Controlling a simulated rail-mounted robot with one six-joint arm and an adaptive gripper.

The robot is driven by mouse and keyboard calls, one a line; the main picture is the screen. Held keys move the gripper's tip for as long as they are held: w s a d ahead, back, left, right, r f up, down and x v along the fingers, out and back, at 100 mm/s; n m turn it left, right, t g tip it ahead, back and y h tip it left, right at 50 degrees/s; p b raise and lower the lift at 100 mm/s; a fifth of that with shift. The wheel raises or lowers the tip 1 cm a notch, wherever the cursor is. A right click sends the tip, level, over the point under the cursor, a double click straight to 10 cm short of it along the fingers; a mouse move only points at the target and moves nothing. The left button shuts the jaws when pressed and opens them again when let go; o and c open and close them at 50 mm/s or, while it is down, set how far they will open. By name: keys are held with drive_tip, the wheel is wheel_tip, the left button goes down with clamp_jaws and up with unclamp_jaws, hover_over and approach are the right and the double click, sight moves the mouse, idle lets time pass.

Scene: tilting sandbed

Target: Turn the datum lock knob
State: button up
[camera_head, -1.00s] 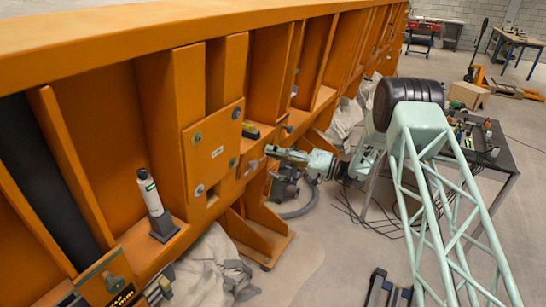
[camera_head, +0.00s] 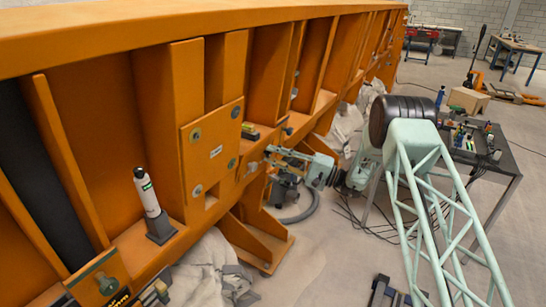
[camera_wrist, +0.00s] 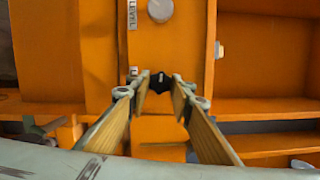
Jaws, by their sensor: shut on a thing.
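The datum lock knob appears to be the small black knob (camera_wrist: 158,82) on the orange face in the wrist view. My gripper (camera_wrist: 160,88) has its two wood-coloured fingers on either side of it, and the tips are closed on it. In the head view my gripper (camera_head: 268,152) reaches the orange beam (camera_head: 155,115) beside a bolted plate (camera_head: 213,150). The knob cannot be made out there, as the gripper covers that spot. How far the knob is turned cannot be told.
A white bottle (camera_head: 147,192) stands on the beam's ledge at left. A dark table (camera_head: 505,165) with tools is at right. Open floor lies in front.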

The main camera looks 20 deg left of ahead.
drive_tip(key=m, duration=0.4)
drive_tip(key=shift+f+y, duration=0.1)
drive_tip(key=shift+y, duration=0.3)
drive_tip(key=m+t, duration=0.1)
drive_tip(key=m, duration=0.2)
drive_tip(key=shift+m, duration=0.4)
drive_tip(key=m+t+y+p, duration=0.1)
drive_tip(key=m, duration=0.3)
drive_tip(key=shift+s+m, duration=0.1)
drive_tip(key=shift+m, duration=0.3)
drive_tip(key=shift+s+f+m+t+p, duration=0.1)
drive_tip(key=shift+m+t+p, duration=0.6)
drive_tip(key=shift+m, duration=1.3)
drive_tip(key=o, duration=0.8)
drive_tip(key=shift+c, duration=0.2)
drive_tip(key=v, duration=1.2)
